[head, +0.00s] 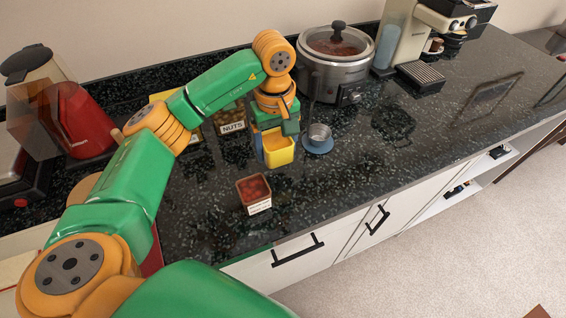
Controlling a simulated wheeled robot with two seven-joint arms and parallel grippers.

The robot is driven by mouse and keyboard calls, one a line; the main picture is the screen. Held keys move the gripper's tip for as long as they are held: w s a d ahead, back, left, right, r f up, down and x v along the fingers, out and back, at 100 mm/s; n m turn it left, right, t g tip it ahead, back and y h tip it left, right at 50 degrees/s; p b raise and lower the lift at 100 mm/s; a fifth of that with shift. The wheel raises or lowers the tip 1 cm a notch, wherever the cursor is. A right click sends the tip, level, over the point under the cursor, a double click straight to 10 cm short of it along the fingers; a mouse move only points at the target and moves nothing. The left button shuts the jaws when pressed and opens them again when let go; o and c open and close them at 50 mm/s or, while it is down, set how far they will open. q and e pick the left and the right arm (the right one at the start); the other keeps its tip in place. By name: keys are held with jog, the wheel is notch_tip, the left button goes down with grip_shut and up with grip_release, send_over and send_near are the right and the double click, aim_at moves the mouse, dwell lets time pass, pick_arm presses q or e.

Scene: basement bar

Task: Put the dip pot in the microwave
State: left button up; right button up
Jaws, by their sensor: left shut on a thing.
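My left gripper (277,129) points down over the counter and is shut on a small square yellow pot (280,153). The fingers and the upper part of the pot partly hide each other. I cannot tell whether the pot touches the counter. A small grey metal cup (319,132) stands on a blue saucer (318,147) just right of the gripper. No label marks any of these as the dip pot. I cannot make out a microwave in this view. My right gripper is not in view.
A square brown tub of red food (253,189) stands nearer the counter's front edge. A jar labelled nuts (230,121) is behind my forearm. A slow cooker (336,67) and coffee machine (410,45) stand behind, a red kettle (82,120) left. The dark counter (345,192) is clear to the right.

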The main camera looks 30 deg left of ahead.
aim_at(276, 172)
pick_arm(q)
jog(key=f, duration=0.3)
jog(key=f+p, duration=0.1)
jog(key=shift+s+a+f, duration=0.1)
jog(key=shift+s+f, duration=0.15)
jog(key=shift+f, duration=0.15)
jog(key=shift+w+f, duration=0.15)
jog(key=shift+f, duration=0.35)
jog(key=o, duration=1.5)
